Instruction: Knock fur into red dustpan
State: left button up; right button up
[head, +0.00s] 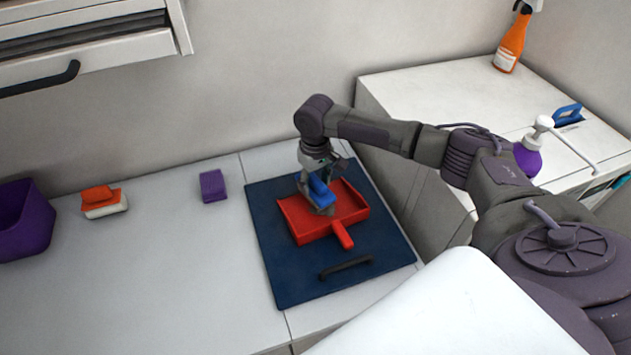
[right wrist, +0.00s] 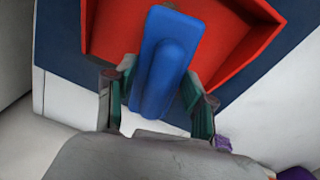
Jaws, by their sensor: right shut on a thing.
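The red dustpan (head: 352,207) lies on a dark blue mat, its handle toward the front right. In the right wrist view the dustpan (right wrist: 240,45) fills the top. My right gripper (head: 318,200) is over the dustpan and points down. It is shut on a blue brush-like tool (head: 320,191), which shows between the fingers in the right wrist view (right wrist: 160,65). I cannot tell whether the tool touches the pan. No fur can be made out; the tool's underside is hidden. My left gripper is not in view.
The blue mat (head: 285,275) holds a black handle (head: 346,268) in front of the pan. On the left counter are a purple block (head: 213,186), an orange-and-white brush (head: 103,201) and a purple bin (head: 22,220). The counter between them is clear.

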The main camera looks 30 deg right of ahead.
jog(key=shift+f, duration=0.7)
dwell(0.3)
jog(key=shift+s+f, duration=0.1)
dwell(1.8)
jog(key=shift+p, duration=0.35)
notch_tip(320, 180, up, 3)
jog(key=p, duration=0.3)
jog(key=shift+r, duration=0.2)
jog(key=shift+r+p, duration=1.1)
jog(key=shift+r, duration=0.3)
